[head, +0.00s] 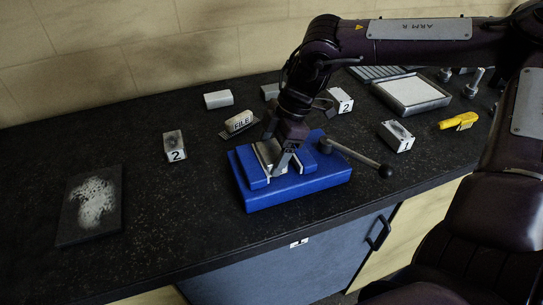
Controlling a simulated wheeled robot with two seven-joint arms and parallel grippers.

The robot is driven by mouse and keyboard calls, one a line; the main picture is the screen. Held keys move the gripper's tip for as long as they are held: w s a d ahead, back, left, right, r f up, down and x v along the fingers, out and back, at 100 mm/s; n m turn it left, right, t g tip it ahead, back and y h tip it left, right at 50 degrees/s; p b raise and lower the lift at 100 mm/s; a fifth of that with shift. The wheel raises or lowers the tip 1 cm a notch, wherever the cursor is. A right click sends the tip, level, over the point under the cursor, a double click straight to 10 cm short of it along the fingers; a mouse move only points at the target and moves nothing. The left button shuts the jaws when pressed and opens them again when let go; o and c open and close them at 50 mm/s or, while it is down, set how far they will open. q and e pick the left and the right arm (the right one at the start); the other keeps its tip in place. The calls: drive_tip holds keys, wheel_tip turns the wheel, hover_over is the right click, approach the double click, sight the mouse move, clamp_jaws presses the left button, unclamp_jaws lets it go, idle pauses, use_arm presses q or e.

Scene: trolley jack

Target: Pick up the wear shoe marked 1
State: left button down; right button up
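The wear shoe marked 1 (396,137) is a small light block with a dark patch on top. It lies on the dark bench at the right, beyond the end of the blue vise's lever. My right gripper (281,169) points down at the jaws of the blue vise (300,189), left of that shoe and apart from it. Its fingertips are small and dark here, so I cannot tell whether they are open or hold anything. My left gripper is out of view.
Blocks marked 2 lie at the left (174,146) and behind the vise (340,101). A lever (355,156) sticks out right. A yellow tool (459,121) and a tray (444,101) are at right; a powdery plate (73,230) is left.

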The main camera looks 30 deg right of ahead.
drive_tip(key=c, duration=1.2)
drive_tip(key=shift+w+r, duration=0.1)
drive_tip(key=shift+w, duration=0.05)
